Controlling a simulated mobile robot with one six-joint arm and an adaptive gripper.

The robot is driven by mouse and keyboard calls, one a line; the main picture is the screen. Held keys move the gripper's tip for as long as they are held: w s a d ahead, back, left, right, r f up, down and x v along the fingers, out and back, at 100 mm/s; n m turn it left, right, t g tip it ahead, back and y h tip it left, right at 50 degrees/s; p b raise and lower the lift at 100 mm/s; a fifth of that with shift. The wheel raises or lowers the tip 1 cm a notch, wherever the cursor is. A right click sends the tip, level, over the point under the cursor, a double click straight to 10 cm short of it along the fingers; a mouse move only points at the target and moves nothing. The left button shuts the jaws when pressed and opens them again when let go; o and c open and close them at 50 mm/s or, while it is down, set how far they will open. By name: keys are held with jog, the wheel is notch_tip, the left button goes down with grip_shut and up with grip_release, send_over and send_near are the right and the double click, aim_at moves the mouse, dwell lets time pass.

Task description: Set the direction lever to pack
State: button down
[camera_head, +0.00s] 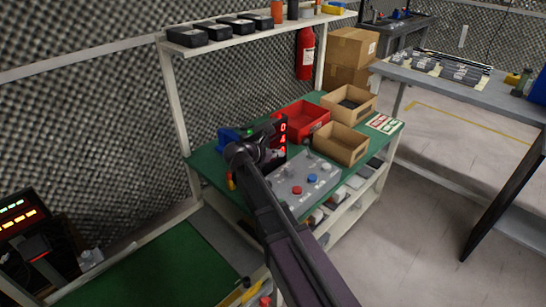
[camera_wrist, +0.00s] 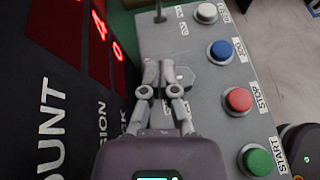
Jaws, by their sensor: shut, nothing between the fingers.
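The grey control panel (camera_head: 322,182) lies on the green bench. In the wrist view the panel (camera_wrist: 205,105) carries a column of white, blue, red and green buttons. A thin dark upright stick (camera_wrist: 159,12), which looks like the direction lever, stands at its far end beside small labels that I cannot read surely. My gripper (camera_wrist: 158,66) is shut and empty over the panel's left side, short of the stick and apart from it in the picture. A grey flat piece (camera_wrist: 185,75) shows right beside the fingertips. In the head view my arm hides the fingers and the lever.
A black display with red digits (camera_wrist: 92,35) stands close along the left of my gripper. On the bench are a red bin (camera_head: 307,120) and an open cardboard box (camera_head: 342,145). The buttons stick up to the right: blue (camera_wrist: 221,51), red (camera_wrist: 238,101), green (camera_wrist: 257,160).

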jog(key=b+x, duration=0.2)
jog(key=x, duration=0.3)
jog(key=shift+f, duration=0.15)
jog(key=shift+w+d+r+p, duration=0.3)
jog(key=shift+w+d+p, duration=0.1)
jog(key=shift+d, duration=0.2)
jog(key=shift+w+d+r+p, duration=0.3)
jog(key=shift+w+d, duration=0.1)
jog(key=shift+d, duration=0.15)
jog(key=shift+w+d+r, duration=0.15)
jog(key=shift+w+d, duration=0.2)
jog(key=shift+d, duration=0.2)
